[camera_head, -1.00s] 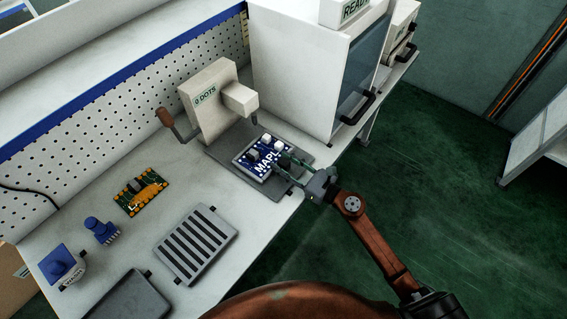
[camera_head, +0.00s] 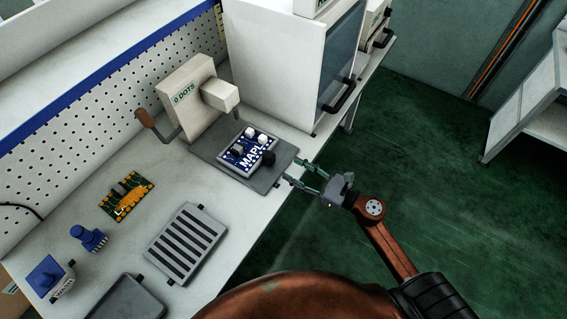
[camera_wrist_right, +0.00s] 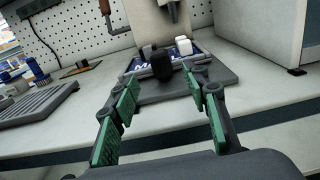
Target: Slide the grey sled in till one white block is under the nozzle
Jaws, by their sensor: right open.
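The grey sled (camera_head: 224,169) carries a blue board (camera_head: 238,162) lettered "MAPL…" and sits on a dark grey plate below the cream "0 DOTS" machine (camera_head: 186,98). Two white blocks (camera_head: 255,135) and a dark block (camera_head: 237,151) stand on the board. The white blocks lie in front of the machine's overhanging head (camera_head: 220,95); the nozzle tip is hard to make out. A black knob (camera_head: 269,158) stands at the sled's near edge; it also shows in the right wrist view (camera_wrist_right: 162,66). My right gripper (camera_head: 294,171) is open and empty, apart from the knob, beyond the plate's near edge.
A brown-handled lever (camera_head: 146,119) sticks out left of the machine. A white cabinet (camera_head: 268,70) stands to the right. A slotted grey tray (camera_head: 186,243), an orange-and-green board (camera_head: 126,197) and blue parts lie at left. The bench edge runs under my right gripper.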

